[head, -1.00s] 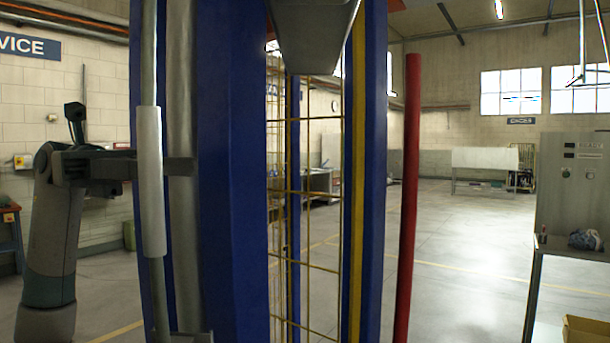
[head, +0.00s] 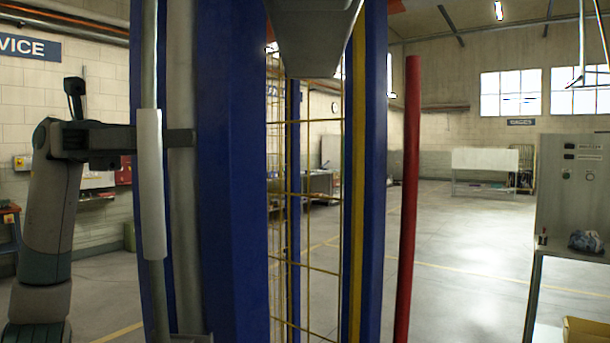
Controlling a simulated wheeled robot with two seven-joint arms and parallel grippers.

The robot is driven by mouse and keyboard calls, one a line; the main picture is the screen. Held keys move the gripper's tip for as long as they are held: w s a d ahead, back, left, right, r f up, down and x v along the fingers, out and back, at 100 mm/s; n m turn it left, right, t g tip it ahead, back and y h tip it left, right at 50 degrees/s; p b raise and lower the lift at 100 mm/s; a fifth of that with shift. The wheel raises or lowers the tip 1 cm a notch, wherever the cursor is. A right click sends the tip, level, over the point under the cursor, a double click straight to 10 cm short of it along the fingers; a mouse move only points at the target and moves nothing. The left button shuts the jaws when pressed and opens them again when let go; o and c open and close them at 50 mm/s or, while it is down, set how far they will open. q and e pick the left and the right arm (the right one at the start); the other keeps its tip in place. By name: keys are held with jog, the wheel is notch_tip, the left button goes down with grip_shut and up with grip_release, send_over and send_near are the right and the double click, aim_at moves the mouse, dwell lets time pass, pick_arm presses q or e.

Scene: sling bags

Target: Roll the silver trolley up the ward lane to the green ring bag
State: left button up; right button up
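My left arm comes in from the left. Its gripper (head: 165,138) is level with the upper part of a pale upright sleeve (head: 151,200) on a thin silver pole. The sleeve hides part of the gripper, and a dark finger shows to its right, in front of a thicker grey post (head: 183,240). I cannot tell whether the gripper is closed on anything. I cannot make out for sure whether the pole and post belong to the silver trolley. No green ring bag shows. My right gripper is out of view.
Tall blue uprights (head: 234,200) with yellow mesh (head: 310,230) block the middle close by. A red post (head: 410,200) stands to their right. A grey control cabinet (head: 575,190) stands at the right. Open floor (head: 455,260) lies between post and cabinet.

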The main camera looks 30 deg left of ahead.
pick_arm(q)
jog(key=w+d+r, duration=0.3)
jog(key=d+r, duration=0.3)
jog(key=d, duration=0.5)
jog(key=shift+w+r, duration=0.25)
jog(key=shift+r, duration=0.15)
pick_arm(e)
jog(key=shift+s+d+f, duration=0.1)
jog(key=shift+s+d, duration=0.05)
